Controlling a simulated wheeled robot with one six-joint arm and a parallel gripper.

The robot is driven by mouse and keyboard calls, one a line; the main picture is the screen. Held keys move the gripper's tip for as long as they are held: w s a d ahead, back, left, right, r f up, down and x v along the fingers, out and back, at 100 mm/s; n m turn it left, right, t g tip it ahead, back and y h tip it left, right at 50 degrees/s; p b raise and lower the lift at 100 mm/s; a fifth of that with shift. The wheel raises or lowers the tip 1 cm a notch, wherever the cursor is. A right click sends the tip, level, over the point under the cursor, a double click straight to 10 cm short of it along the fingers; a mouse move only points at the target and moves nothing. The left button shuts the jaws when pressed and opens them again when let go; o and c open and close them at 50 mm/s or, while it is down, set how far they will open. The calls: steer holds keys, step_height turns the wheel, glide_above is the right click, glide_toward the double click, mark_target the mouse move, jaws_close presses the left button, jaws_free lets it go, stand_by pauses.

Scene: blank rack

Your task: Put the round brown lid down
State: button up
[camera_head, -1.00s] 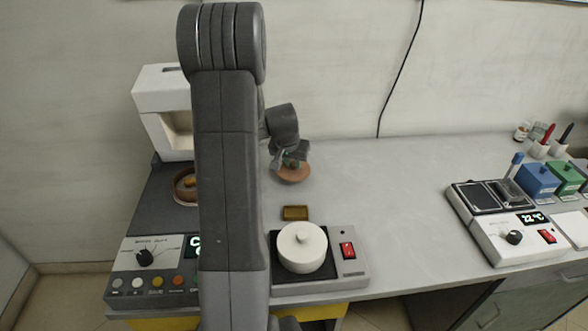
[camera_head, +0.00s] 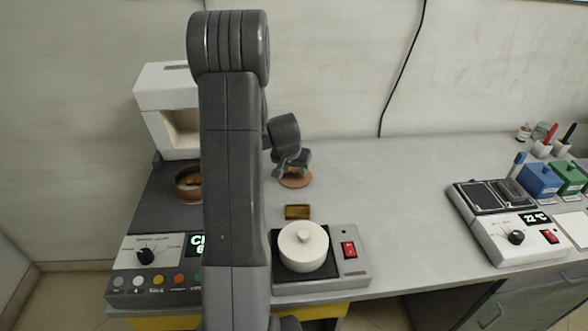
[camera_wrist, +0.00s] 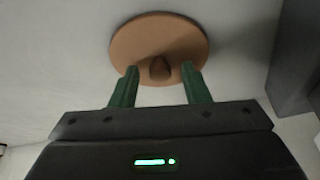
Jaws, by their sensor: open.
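The round brown lid (camera_head: 297,180) lies flat on the grey bench top, behind the white pot. In the wrist view the lid (camera_wrist: 160,45) shows as a flat disc with a small brown knob at its near side. My gripper (camera_head: 292,170) is right over the lid. Its two green fingers also show in the wrist view (camera_wrist: 160,82), spread apart on either side of the knob with gaps between, so it is open and holds nothing. Part of the lid is hidden by my gripper in the head view.
A white lidded pot (camera_head: 303,247) stands on a hot plate with a red switch (camera_head: 348,249). A small brass-coloured block (camera_head: 297,212) lies between it and the lid. A brown round dish (camera_head: 186,184) is at left, partly behind my arm. The bench right of the lid is clear.

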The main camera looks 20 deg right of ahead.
steer(key=shift+a+r, duration=0.1)
steer(key=shift+r, duration=0.4)
steer(key=v, duration=1.1)
steer(key=shift+s, duration=0.15)
